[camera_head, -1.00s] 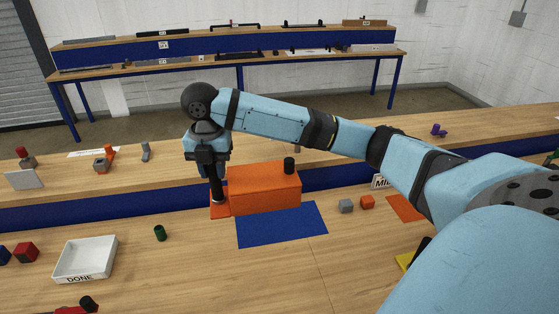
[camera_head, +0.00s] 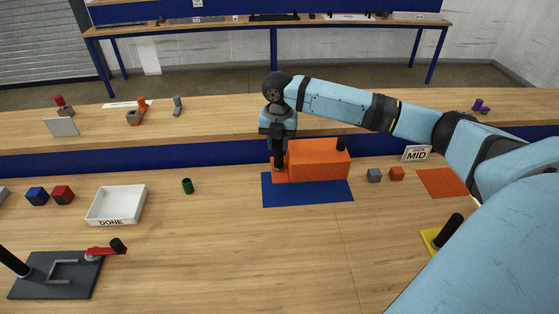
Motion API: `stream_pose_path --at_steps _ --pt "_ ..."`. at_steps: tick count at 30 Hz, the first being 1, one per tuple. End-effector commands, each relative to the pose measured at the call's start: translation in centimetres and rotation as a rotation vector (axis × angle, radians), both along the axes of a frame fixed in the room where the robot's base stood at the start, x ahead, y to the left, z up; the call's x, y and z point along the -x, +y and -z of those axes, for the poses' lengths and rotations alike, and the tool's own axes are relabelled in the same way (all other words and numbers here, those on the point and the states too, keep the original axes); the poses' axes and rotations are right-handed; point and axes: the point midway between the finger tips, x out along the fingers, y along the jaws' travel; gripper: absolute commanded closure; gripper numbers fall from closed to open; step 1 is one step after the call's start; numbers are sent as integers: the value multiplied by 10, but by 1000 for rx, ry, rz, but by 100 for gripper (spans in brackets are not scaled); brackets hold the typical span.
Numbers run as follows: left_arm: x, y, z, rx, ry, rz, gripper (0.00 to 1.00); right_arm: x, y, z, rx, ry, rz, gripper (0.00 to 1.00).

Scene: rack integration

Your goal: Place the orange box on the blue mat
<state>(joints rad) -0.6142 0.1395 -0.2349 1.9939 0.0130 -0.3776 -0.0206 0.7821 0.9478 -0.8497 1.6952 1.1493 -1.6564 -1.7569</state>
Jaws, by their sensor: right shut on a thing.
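The orange box (camera_head: 318,160) is at the back part of the blue mat (camera_head: 308,194), with its front lower edge over the mat. The front strip of the mat is bare. The box has a black knob (camera_head: 341,145) at its right end. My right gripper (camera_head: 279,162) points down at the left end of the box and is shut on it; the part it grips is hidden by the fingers. I cannot tell whether the box rests on the mat or hangs just above it. My left gripper is not in view.
A grey cube (camera_head: 374,175) and a small orange cube (camera_head: 396,174) lie right of the mat. A green cylinder (camera_head: 187,186) and a white DONE tray (camera_head: 117,218) stand left. A MID sign (camera_head: 416,154) stands behind an orange mat (camera_head: 442,183).

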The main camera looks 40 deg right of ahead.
Motion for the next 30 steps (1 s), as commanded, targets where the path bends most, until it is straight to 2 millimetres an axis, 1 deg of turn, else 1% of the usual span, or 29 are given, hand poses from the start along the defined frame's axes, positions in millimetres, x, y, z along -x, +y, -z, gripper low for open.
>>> stream_pose_path --at_steps 1,3,11,18,29,30 --pt "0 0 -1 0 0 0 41 0 0 10 0 1 0 100" --pt "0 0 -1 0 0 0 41 0 0 21 1 -1 0 100" --pt "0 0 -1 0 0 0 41 0 1 40 -1 -1 -1 100" --pt "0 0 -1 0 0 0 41 0 0 73 0 0 0 100" --pt "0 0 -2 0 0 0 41 0 0 77 0 -1 0 100" --pt "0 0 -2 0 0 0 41 0 0 78 1 -1 0 69"
